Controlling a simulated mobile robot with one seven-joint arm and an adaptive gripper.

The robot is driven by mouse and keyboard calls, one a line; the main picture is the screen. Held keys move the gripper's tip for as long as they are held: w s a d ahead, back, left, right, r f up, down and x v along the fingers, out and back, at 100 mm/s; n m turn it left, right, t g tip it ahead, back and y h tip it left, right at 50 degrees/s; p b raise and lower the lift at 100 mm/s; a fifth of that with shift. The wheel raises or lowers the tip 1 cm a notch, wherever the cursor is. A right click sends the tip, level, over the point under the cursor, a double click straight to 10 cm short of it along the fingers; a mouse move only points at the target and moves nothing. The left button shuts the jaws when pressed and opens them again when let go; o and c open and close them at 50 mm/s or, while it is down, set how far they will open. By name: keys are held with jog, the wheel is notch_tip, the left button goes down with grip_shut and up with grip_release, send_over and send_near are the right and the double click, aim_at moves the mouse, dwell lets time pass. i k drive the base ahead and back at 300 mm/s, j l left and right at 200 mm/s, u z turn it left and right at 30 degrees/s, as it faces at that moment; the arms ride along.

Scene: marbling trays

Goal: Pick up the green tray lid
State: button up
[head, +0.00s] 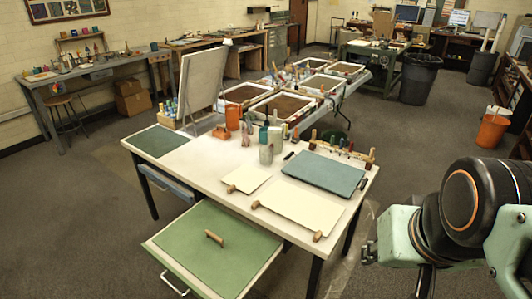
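The green tray lid (200,262) is a flat green panel at the lower left of the head view. It lies level over a pale-rimmed tray, below the near edge of the white worktable. A small wooden handle (214,238) stands up near its middle. A pale wire handle (174,284) shows on the tray's near left side. Parts of my arm show at the right edge, well to the right of the lid and apart from it. My gripper's fingers do not show.
The white worktable (222,160) bears a blue-grey board (323,172), pale sheets (298,207), a green mat (157,141), bottles and an orange cup (233,117). Brown-filled trays (285,107) stand behind it. A black bin (418,79) stands farther back. Carpet is clear at left.

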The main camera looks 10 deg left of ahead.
aim_at(224, 252)
jog(key=u, duration=2.45)
jog(key=i+l+u, duration=0.15)
jog(key=l, duration=0.15)
jog(key=i+l+u, duration=0.1)
jog(key=l, duration=0.25)
